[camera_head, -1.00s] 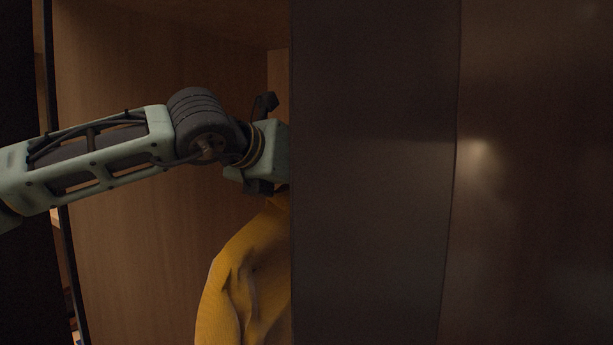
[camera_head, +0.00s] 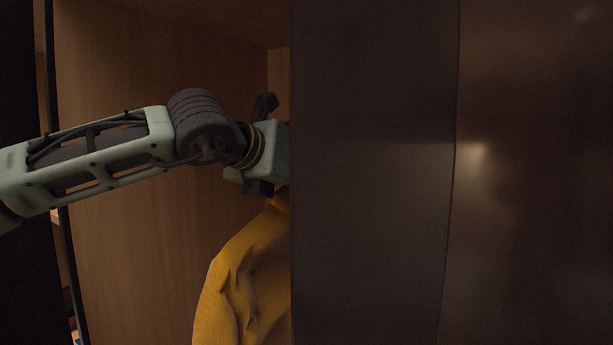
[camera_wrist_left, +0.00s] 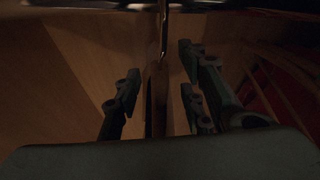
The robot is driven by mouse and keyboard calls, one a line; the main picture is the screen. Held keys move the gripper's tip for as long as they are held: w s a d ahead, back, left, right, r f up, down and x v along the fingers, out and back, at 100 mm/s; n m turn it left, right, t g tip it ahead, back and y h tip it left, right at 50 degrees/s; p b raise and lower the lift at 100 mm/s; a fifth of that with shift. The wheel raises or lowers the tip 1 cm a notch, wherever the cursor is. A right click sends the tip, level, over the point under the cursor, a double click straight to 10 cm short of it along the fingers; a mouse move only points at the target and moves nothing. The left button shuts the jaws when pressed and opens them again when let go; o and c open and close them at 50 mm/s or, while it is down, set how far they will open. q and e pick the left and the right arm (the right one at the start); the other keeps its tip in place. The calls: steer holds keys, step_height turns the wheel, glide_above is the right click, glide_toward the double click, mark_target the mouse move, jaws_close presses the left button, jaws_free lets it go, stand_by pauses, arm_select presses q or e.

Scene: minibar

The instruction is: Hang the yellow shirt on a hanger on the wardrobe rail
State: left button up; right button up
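The yellow shirt (camera_head: 240,285) hangs inside the wardrobe in the head view, below my left wrist. Its right part is hidden behind the dark door. My left gripper's fingers are hidden by the door in the head view. In the left wrist view my left gripper (camera_wrist_left: 160,92) is open, with its fingers on either side of a thin upright brownish piece, apparently the hanger (camera_wrist_left: 156,100). A shiny metal hook (camera_wrist_left: 163,35) rises from it towards the horizontal wardrobe rail (camera_wrist_left: 220,5) at the top. Contact between hook and rail is unclear. My right gripper is out of view.
The dark wardrobe door (camera_head: 375,180) covers the middle of the head view, close to my left wrist. The wooden inner wall (camera_head: 130,250) stands to the left, with free room between it and the shirt. Slanted bars and a reddish area show at right in the wrist view.

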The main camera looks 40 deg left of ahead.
arm_select(q)
steer(key=shift+s, duration=0.1)
steer(key=v, duration=1.2)
